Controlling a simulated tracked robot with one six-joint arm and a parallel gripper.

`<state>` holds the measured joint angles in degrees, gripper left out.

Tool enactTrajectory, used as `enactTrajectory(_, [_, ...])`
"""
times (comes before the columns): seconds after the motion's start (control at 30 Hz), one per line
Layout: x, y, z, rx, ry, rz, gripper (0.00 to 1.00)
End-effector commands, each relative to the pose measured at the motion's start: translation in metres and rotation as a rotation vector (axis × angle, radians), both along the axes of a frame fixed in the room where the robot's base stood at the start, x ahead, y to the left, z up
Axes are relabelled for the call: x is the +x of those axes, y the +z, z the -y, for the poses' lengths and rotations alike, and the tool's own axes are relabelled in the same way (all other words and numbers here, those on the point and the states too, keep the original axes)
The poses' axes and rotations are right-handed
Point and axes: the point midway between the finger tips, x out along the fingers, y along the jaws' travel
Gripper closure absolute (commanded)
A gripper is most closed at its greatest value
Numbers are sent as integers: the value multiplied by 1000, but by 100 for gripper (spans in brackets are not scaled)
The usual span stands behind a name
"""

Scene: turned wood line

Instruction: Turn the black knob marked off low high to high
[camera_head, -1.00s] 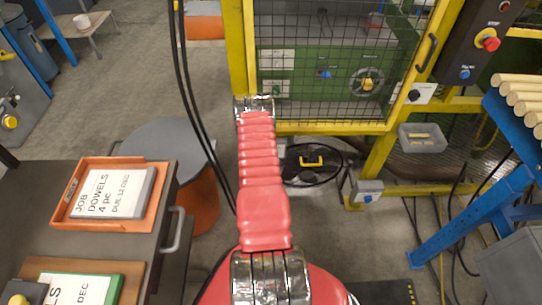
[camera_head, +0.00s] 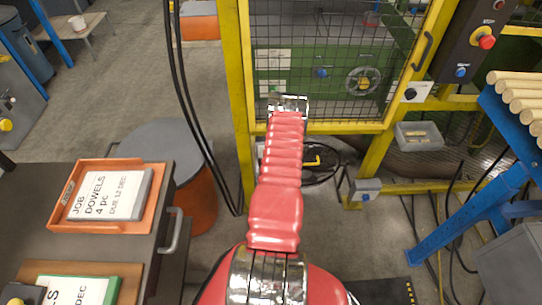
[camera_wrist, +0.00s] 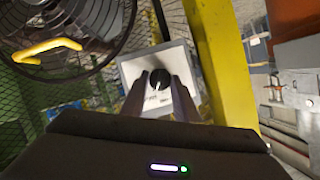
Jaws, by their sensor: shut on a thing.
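In the wrist view a round black knob (camera_wrist: 160,79) with a white pointer line stands on a pale square plate (camera_wrist: 136,70). The pointer is roughly upright in that picture. The plate's markings are too small to read. My gripper (camera_wrist: 161,88) has its two dark fingers on either side of the knob, shut on it. In the head view my arm hides the gripper and this knob. Another black knob (camera_head: 411,94) on a white plate shows farther right in the head view, apart from my arm.
A yellow post (camera_wrist: 222,60) stands close beside the plate in the wrist view. A mesh guard with yellow frame (camera_head: 335,127) stands behind my arm. Black cables (camera_head: 190,110) hang left.

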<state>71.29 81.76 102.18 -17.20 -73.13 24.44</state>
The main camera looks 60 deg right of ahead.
Motion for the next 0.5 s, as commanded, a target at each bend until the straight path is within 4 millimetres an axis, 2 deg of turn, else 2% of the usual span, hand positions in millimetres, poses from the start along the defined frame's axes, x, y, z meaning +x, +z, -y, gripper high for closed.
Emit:
enactTrajectory(0.03, [2,-5,-6,26,11,21,95])
enactTrajectory(0.5, [2,-4,-5,81,13,139,95])
